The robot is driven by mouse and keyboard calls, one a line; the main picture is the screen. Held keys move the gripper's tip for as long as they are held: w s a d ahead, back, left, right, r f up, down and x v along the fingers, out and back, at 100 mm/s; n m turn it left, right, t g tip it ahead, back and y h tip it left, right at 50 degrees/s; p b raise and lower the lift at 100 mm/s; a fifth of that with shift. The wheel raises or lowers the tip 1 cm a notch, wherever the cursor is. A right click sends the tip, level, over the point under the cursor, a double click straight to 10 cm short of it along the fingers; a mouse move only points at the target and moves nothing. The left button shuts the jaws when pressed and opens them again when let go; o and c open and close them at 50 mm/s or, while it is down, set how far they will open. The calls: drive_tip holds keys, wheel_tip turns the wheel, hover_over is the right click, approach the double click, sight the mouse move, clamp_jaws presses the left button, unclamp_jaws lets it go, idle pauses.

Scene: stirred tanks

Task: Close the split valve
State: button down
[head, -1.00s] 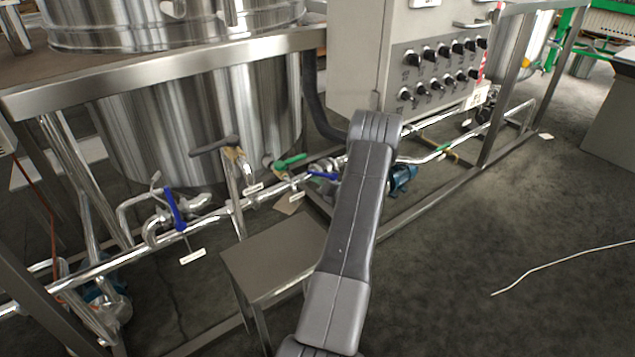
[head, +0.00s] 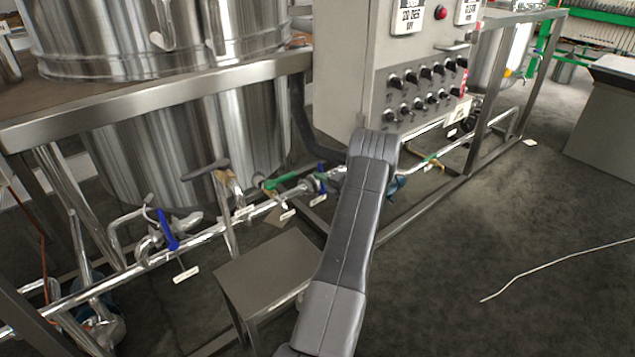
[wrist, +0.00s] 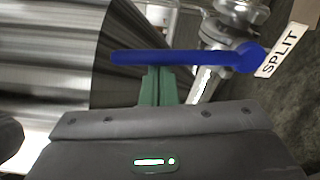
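The split valve's blue lever (wrist: 185,58) lies level across the wrist view. Its round hub is at the right, beside the white tag (wrist: 281,50) reading SPLIT. The lever runs roughly crosswise to the metal pipe (wrist: 203,84) there. My gripper (wrist: 159,72) has its green fingers together, with only a thin line between them. Their tips meet the lever's lower edge in the picture, left of its middle; the lever covers the very ends, so contact is not certain. In the head view the blue lever (head: 320,178) stands near upright on the pipe.
A second blue-handled valve (head: 167,230) and a green-handled valve (head: 282,181) sit on the same pipe run. A steel tank (head: 190,140), a frame rail (head: 160,97), a control box (head: 345,70) and a low metal stand (head: 265,268) crowd the arm.

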drive_tip(key=shift+w+d+r, duration=0.1)
drive_tip(key=shift+w+d, duration=0.2)
drive_tip(key=shift+d, duration=0.15)
drive_tip(key=shift+d, duration=0.1)
idle(0.4)
drive_tip(key=p+v, duration=0.2)
drive_tip(key=v, duration=1.1)
drive_tip(key=shift+s+d, duration=0.2)
drive_tip(key=shift+s, duration=0.15)
drive_tip(key=b+x, duration=0.2)
drive_tip(key=x, duration=1.2)
drive_tip(key=shift+s, duration=0.1)
